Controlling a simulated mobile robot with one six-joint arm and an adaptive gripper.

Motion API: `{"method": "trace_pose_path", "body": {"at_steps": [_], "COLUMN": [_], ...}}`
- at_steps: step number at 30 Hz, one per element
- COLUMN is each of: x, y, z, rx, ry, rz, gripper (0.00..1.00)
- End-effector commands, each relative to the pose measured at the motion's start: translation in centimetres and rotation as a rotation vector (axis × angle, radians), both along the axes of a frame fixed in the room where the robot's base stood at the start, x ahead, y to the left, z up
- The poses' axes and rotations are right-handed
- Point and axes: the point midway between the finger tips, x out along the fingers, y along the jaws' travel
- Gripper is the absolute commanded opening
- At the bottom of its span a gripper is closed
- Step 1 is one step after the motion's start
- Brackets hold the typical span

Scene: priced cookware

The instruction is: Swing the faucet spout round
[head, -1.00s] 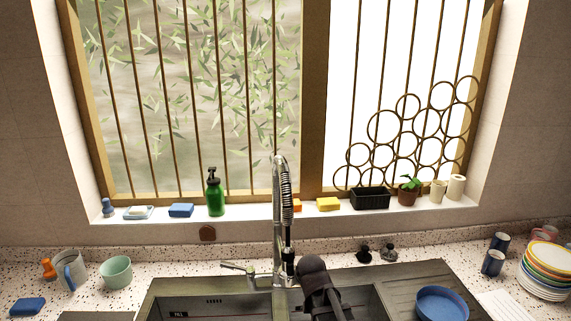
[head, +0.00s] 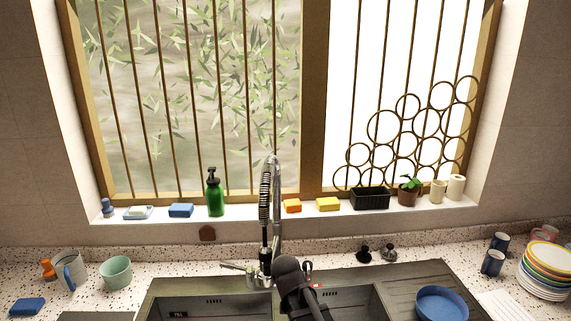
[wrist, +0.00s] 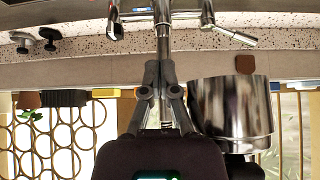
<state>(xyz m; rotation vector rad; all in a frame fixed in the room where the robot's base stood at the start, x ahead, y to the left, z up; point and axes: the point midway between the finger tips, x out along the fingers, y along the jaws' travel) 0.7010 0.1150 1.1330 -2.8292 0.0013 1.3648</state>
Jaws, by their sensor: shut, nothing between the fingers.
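The chrome faucet (head: 277,210) stands behind the sink. Its spring-wrapped spout (head: 264,200) hangs to the left of the upright post, with its dark lower end just above my gripper (head: 288,268) in the head view. In the wrist view, which is upside down, my gripper (wrist: 159,70) has its two fingers together with nothing between them, in front of the faucet post (wrist: 162,38). A large shiny spout head (wrist: 232,105) is close by on the right of the fingers. I cannot tell whether they touch. A lever (head: 234,266) sticks out left of the faucet base.
A two-bowl sink (head: 210,305) lies below. The sill holds a green bottle (head: 215,195), sponges and a black planter (head: 370,199). Mugs stand at the left, and a blue bowl (head: 441,303) and stacked plates (head: 546,275) at the right.

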Motion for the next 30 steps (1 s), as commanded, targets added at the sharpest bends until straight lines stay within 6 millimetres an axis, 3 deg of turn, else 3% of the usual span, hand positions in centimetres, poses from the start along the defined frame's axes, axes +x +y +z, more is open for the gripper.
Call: {"method": "trace_pose_path", "body": {"at_steps": [5, 23, 30], "x": [0.2, 2.2, 2.0], "y": [0.3, 5.8, 5.0], "z": [0.0, 0.0, 0.0], "rx": [-0.001, -0.001, 0.0], "ry": [0.0, 0.0, 0.0], "rz": [0.001, 0.003, 0.0], "gripper": [0.0, 0.0, 0.0]}}
